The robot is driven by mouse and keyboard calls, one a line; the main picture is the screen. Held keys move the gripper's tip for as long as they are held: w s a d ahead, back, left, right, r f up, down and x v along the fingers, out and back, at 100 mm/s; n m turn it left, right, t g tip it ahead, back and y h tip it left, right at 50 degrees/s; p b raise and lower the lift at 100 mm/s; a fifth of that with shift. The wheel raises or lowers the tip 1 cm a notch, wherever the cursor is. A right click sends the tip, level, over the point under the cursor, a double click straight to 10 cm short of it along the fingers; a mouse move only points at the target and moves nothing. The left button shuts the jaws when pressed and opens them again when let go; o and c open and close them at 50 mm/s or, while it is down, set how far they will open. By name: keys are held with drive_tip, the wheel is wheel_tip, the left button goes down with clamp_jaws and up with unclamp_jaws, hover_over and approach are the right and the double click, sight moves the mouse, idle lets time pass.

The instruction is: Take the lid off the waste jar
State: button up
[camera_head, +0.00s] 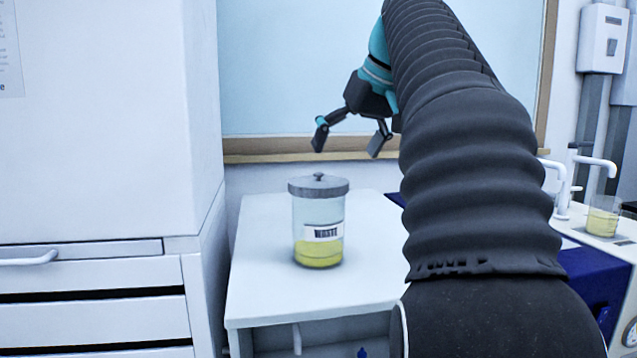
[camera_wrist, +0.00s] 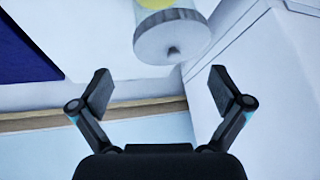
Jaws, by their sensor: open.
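The waste jar (camera_head: 319,238) is a clear glass jar with a "WASTE" label and yellow liquid in its lower part. It stands upright on the white bench top. Its grey lid (camera_head: 318,187) with a small knob sits on top. My gripper (camera_head: 349,146) is open and empty, above and slightly right of the lid and apart from it. In the wrist view, my gripper's two fingers (camera_wrist: 160,85) are spread, with the lid (camera_wrist: 172,40) and its knob beyond them near the top edge. The jar (camera_wrist: 155,4) is mostly cut off there.
A white cabinet (camera_head: 100,130) with drawers stands close left of the bench (camera_head: 270,290). A beaker of yellow liquid (camera_head: 603,216) and white taps (camera_head: 572,180) are at the right. A dark blue surface (camera_head: 590,275) lies right of the bench. The bench around the jar is clear.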

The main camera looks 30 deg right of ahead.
sight(329, 180)
drive_tip(key=shift+w+r+x, duration=0.1)
drive_tip(key=shift+w+x, duration=0.05)
drive_tip(key=shift+x, duration=1)
drive_tip(key=shift+w+r+x, duration=0.1)
drive_tip(key=shift+x, duration=1)
drive_tip(key=shift+w+r+x, duration=0.1)
drive_tip(key=shift+w+x, duration=0.05)
drive_tip(key=shift+x, duration=1)
drive_tip(key=shift+d+f, duration=0.1)
drive_tip(key=c, duration=0.9)
